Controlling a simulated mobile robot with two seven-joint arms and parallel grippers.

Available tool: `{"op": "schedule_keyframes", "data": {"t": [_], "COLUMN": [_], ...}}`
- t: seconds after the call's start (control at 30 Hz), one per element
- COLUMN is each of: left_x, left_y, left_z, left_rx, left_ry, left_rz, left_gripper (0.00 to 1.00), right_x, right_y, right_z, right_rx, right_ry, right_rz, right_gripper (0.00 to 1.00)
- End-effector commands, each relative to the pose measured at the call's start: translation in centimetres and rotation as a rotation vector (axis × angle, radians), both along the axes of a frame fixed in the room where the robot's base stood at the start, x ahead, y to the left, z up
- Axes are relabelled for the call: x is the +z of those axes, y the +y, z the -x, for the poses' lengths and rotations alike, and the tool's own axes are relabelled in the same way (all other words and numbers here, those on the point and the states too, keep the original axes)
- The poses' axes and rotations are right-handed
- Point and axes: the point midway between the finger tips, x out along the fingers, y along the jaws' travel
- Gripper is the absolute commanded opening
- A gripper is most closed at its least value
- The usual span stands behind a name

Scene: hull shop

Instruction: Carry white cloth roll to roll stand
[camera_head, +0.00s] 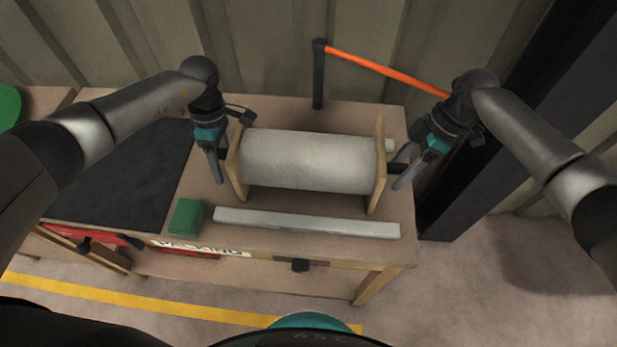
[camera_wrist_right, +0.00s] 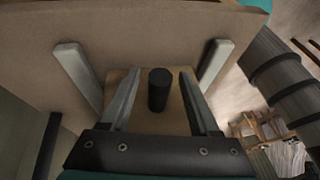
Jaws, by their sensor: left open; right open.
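The white cloth roll (camera_head: 308,161) lies level between the two upright wooden end boards of the roll stand (camera_head: 376,185) on the bench. My left gripper (camera_head: 217,172) is open and points down just outside the left end board. My right gripper (camera_head: 402,178) is open at the right end, outside the right end board. In the right wrist view, a dark round core end (camera_wrist_right: 159,90) stands out from the wooden board (camera_wrist_right: 130,82), between the open fingers of my right gripper (camera_wrist_right: 158,85). Whether the fingers touch it I cannot tell. The left core end is mostly hidden.
A pale long bar (camera_head: 306,223) lies along the bench front. A green block (camera_head: 187,216) sits at the front left, beside a dark mat (camera_head: 125,175). A black post with an orange bar (camera_head: 385,70) stands behind. The bench (camera_head: 285,112) ends at the right near a dark column.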

Motion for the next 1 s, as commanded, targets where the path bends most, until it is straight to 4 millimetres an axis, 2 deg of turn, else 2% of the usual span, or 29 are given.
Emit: {"op": "schedule_keyframes", "data": {"t": [0.17, 0.6, 0.7, 0.87, 1.0], "left_x": [1.2, 9.7, 10.9, 11.7, 11.8], "left_y": [0.0, 0.0, 0.0, 0.0, 0.0], "left_z": [-0.3, -2.0, -2.2, -2.4, -2.3], "left_rx": [0.0, -0.001, 0.0, 0.001, 0.001], "left_ry": [-0.003, -0.004, -0.002, 0.0, 0.0], "left_rz": [0.001, 0.0, 0.0, 0.0, 0.0], "left_gripper": [0.62, 0.62, 0.62, 0.62, 0.62], "right_x": [0.0, 0.0, 0.0, 0.3, 1.8], "right_y": [0.0, 0.1, 0.1, -0.1, -0.7], "right_z": [0.0, 0.0, 0.0, -0.1, -0.4], "right_rx": [0.001, 0.001, 0.001, 0.0, 0.0], "right_ry": [0.0, 0.0, 0.0, -0.001, -0.003], "right_rz": [-0.001, -0.001, -0.001, -0.001, -0.001], "right_gripper": [0.62, 0.62, 0.62, 0.62, 0.62]}}
